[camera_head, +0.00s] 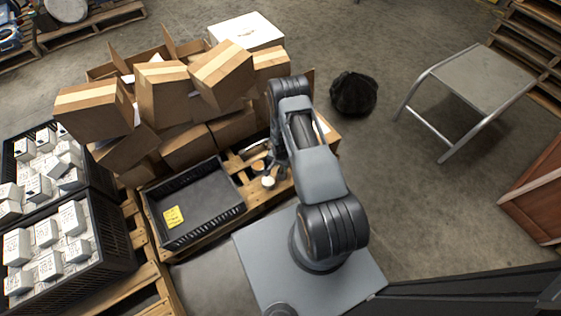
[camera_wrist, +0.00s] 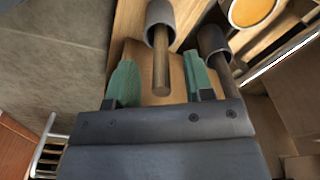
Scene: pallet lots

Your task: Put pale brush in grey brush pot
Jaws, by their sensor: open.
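In the wrist view, a wooden rod (camera_wrist: 161,76) extends from the open end of a grey cylinder (camera_wrist: 160,15). It lies between the two green fingertips of my gripper (camera_wrist: 161,80), with space on both sides. My gripper is open. A second grey cylinder (camera_wrist: 212,39) with a darker rod (camera_wrist: 223,74) stands just right of the right finger. I cannot tell for certain which rod is the pale brush or which cylinder is the grey brush pot. In the head view, my gripper (camera_head: 280,168) is low over the pallet, and my arm hides most of this spot.
A round orange-topped item (camera_wrist: 250,10) lies at upper right in the wrist view. In the head view, a small white-topped item (camera_head: 268,182) is beside my gripper. A black tray (camera_head: 238,207) is to the left; stacked cardboard boxes (camera_head: 163,92) stand behind.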

